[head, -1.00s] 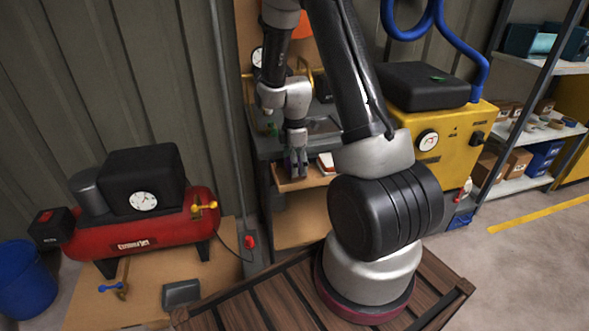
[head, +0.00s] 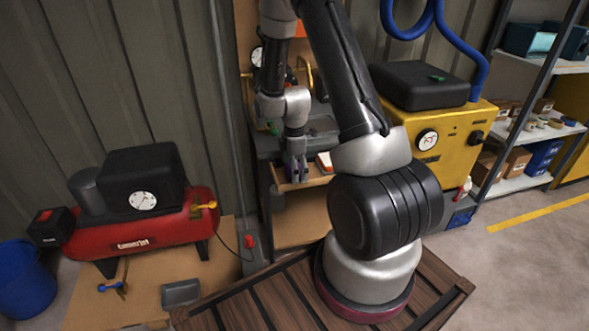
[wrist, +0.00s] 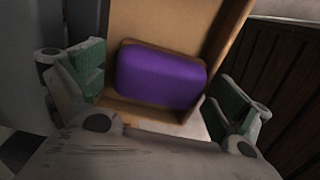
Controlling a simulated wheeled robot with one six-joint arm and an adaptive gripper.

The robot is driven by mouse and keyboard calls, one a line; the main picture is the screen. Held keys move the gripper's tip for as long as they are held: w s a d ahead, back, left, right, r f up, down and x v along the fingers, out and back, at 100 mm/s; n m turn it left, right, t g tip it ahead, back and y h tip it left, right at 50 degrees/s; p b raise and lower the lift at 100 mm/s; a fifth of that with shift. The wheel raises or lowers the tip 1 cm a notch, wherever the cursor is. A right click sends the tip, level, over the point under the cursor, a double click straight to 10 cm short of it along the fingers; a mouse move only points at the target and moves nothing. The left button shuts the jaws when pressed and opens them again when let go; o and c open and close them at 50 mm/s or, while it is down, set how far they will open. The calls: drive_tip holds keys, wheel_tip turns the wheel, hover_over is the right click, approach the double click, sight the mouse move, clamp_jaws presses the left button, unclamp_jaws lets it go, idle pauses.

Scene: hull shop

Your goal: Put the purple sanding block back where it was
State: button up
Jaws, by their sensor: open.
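The purple sanding block (wrist: 162,76) lies in the near end of an open wooden drawer (wrist: 178,22) in the wrist view. My gripper (wrist: 166,98) is open, with one green-padded finger on each side of the block. Gaps show between the pads and the block. In the head view my gripper (head: 297,170) points down into the drawer (head: 316,179) at the workbench front, and a little purple shows there. The block's underside is hidden, so I cannot tell whether it rests flat on the drawer floor.
The workbench (head: 262,146) stands behind the drawer. A white and orange item (head: 325,162) sits at the drawer's right. A yellow machine (head: 455,146) stands to the right and a red compressor (head: 140,228) to the left. A dark slatted surface (wrist: 292,110) shows right in the wrist view.

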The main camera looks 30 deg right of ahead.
drive_tip(key=s+a+r+m+t, duration=0.1)
drive_tip(key=s+r+m, duration=0.25)
drive_tip(key=r, duration=0.95)
drive_tip(key=s+a+r+m+t, duration=0.15)
drive_tip(key=s+r, duration=0.25)
drive_tip(key=r, duration=1)
drive_tip(key=s+a+r+m+t, duration=0.1)
drive_tip(key=s+r+m, duration=0.2)
drive_tip(key=s+m, duration=0.2)
drive_tip(key=s+a+r+m, duration=0.1)
drive_tip(key=s+r+m, duration=0.2)
drive_tip(key=s, duration=0.8)
drive_tip(key=shift+a+r+m+t, duration=0.3)
drive_tip(key=shift+r+m+t, duration=0.1)
drive_tip(key=shift+m, duration=0.5)
